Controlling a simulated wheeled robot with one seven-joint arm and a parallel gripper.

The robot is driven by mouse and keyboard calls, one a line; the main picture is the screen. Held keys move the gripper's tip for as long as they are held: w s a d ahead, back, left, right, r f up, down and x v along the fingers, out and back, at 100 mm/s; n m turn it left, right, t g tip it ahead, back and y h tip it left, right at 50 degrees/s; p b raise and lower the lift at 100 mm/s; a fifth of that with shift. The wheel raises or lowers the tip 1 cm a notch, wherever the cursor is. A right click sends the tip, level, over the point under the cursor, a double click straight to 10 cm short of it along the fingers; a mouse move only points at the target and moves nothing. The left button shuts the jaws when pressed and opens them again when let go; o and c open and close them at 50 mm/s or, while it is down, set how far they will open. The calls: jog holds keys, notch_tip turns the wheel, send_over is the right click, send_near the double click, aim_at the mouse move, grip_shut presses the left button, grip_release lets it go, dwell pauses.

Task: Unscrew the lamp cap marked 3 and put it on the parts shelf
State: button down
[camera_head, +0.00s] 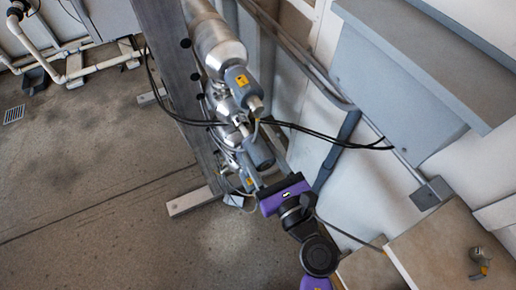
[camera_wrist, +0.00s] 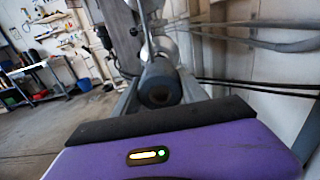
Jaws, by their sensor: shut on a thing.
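Steel lamp housings (camera_head: 215,45) run in a row along a grey upright frame in the head view. A grey lamp cap (camera_head: 241,84) with a yellow label sits on the upper one, and a darker cap (camera_head: 259,152) is lower down. I cannot read a 3 on any cap. My purple gripper (camera_head: 268,186) is beside the lower caps, shut on what appears to be a lamp cap. In the wrist view a dark round cap (camera_wrist: 159,86) faces me just beyond the gripper's black edge.
A tan surface (camera_head: 438,250) at the lower right bears a small grey part with a yellow mark (camera_head: 480,262). I cannot tell whether this is the parts shelf. Black cables (camera_head: 335,138) cross near the caps. A grey ledge (camera_head: 400,65) juts out above right.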

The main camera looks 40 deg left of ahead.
aim_at(265, 166)
jog(key=shift+v, duration=1.75)
jog(key=shift+s, duration=0.1)
